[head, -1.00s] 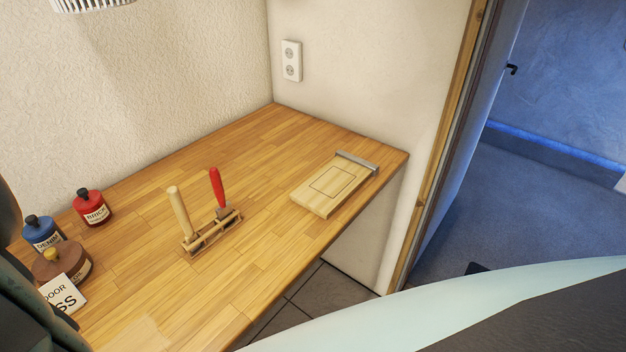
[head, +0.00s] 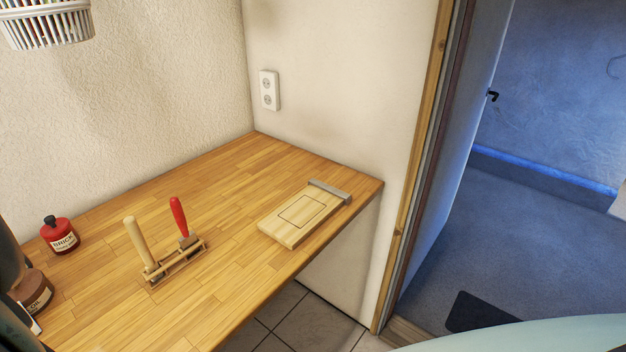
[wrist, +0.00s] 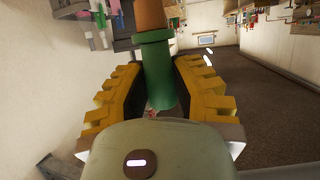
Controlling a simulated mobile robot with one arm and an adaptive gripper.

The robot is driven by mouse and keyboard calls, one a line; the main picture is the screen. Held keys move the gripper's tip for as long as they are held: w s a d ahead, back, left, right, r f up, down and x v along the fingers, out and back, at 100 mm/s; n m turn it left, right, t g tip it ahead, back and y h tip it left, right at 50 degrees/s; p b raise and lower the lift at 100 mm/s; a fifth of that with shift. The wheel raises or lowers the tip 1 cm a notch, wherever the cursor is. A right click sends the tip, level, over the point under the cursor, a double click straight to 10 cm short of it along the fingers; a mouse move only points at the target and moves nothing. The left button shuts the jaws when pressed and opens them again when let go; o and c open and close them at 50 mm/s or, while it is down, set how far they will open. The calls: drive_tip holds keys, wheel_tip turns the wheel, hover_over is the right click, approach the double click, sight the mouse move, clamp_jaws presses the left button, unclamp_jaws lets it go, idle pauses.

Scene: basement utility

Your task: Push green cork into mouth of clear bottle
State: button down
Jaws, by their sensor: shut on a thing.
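My gripper (wrist: 156,72) has two yellow ridged fingers and is shut on the green cork (wrist: 158,85) in the wrist view. The cork is a green cylinder with a wider green collar and an orange-brown end (wrist: 150,16) pointing away from my palm. The clear bottle cannot be made out in either view. My gripper and the cork do not show clearly in the head view.
A wooden worktop (head: 215,180) holds a red bottle (head: 60,235), a brown bottle (head: 33,290), a rack (head: 178,262) with two upright handled tools, and a wooden board (head: 290,228). A wire basket (head: 48,30) hangs top left. An open doorway is at right.

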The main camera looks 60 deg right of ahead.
idle(0.4)
wheel_tip(320, 180, down, 5)
drive_tip(key=b, duration=0.6)
drive_tip(key=shift+r+b, duration=0.1)
drive_tip(key=shift+b, duration=1.3)
idle(1.2)
idle(0.3)
drive_tip(key=shift+f+b, duration=1.45)
drive_tip(key=c, duration=0.8)
unclamp_jaws()
